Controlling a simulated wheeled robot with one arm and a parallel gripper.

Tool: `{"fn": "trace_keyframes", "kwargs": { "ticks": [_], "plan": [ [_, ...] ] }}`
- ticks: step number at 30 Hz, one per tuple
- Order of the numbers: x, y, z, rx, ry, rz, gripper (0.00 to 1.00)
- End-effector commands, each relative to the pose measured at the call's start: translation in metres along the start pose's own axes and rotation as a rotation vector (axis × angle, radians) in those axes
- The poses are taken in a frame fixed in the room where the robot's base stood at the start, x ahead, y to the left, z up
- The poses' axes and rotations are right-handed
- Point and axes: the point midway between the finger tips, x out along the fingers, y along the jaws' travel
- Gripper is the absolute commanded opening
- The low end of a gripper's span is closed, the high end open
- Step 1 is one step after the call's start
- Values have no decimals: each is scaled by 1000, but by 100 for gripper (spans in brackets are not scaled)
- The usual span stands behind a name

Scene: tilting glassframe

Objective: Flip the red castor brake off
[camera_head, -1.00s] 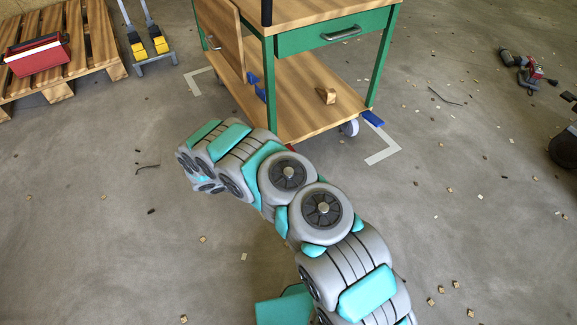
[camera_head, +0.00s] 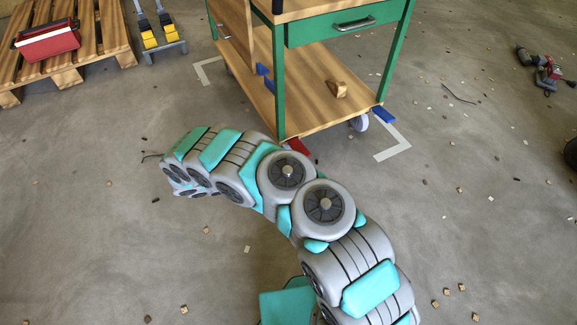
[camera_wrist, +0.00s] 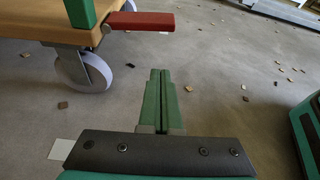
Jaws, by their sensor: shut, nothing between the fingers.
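The red castor brake (camera_head: 298,146) is a flat pedal at the near corner of the green-framed cart (camera_head: 279,90), partly hidden by my arm in the head view. In the wrist view the red brake pedal (camera_wrist: 138,21) sticks out to the right from the cart's lower shelf, above and beside a grey castor wheel (camera_wrist: 82,70). My gripper (camera_wrist: 160,72) is shut and empty, its green fingers together. In that picture the fingertips lie below and slightly right of the pedal, apart from it. In the head view my arm hides the gripper.
A blue brake pedal (camera_head: 383,114) sits at the cart's right corner. A wooden block (camera_head: 338,90) lies on the lower shelf. A pallet (camera_head: 70,45) with a red box stands at the far left. Small chips litter the open floor.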

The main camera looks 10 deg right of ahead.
Motion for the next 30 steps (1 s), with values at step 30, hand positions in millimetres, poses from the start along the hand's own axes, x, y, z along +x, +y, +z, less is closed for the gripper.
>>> {"fn": "trace_keyframes", "kwargs": {
  "ticks": [30],
  "plan": [
    [-14, -3, 32, 56, 5, -44, 0]
  ]
}}
